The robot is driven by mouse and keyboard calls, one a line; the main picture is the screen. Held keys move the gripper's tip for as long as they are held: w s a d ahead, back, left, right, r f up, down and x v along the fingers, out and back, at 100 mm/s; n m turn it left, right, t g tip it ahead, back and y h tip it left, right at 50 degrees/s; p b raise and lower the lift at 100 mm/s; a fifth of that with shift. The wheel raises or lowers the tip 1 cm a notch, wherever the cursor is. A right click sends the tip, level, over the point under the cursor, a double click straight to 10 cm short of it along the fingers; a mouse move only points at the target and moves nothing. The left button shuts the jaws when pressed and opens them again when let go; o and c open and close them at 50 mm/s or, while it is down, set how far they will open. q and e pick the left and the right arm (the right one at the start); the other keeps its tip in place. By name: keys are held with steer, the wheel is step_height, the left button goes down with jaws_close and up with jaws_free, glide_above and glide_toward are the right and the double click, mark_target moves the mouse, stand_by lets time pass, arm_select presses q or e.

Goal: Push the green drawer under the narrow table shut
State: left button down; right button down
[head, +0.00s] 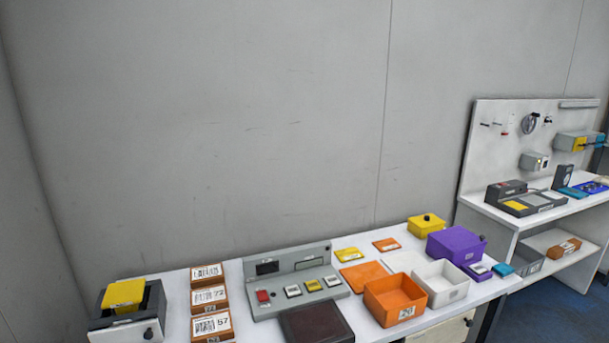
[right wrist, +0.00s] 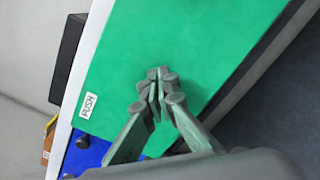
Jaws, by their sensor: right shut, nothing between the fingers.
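The green drawer (right wrist: 160,45) fills much of the right wrist view, with a white "PUSH" label (right wrist: 88,105) near its left edge. My right gripper (right wrist: 157,75) is shut and empty, its fingertips in front of the green face. I cannot tell whether the tips touch it. The gripper hides part of the drawer's lower area. How far the drawer stands out cannot be told from this view. The green drawer does not show in the head view. My left gripper is not in view.
A blue surface with a dark knob (right wrist: 82,143) lies beside the green one. A white edge (right wrist: 92,60) runs along the left. In the head view, a white table (head: 175,310) carries orange, white and purple boxes, a grey console (head: 292,280) and labelled blocks.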

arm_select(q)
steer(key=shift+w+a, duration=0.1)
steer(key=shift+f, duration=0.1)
arm_select(e)
steer(key=shift+w+a, duration=0.1)
steer(key=shift+w, duration=0.2)
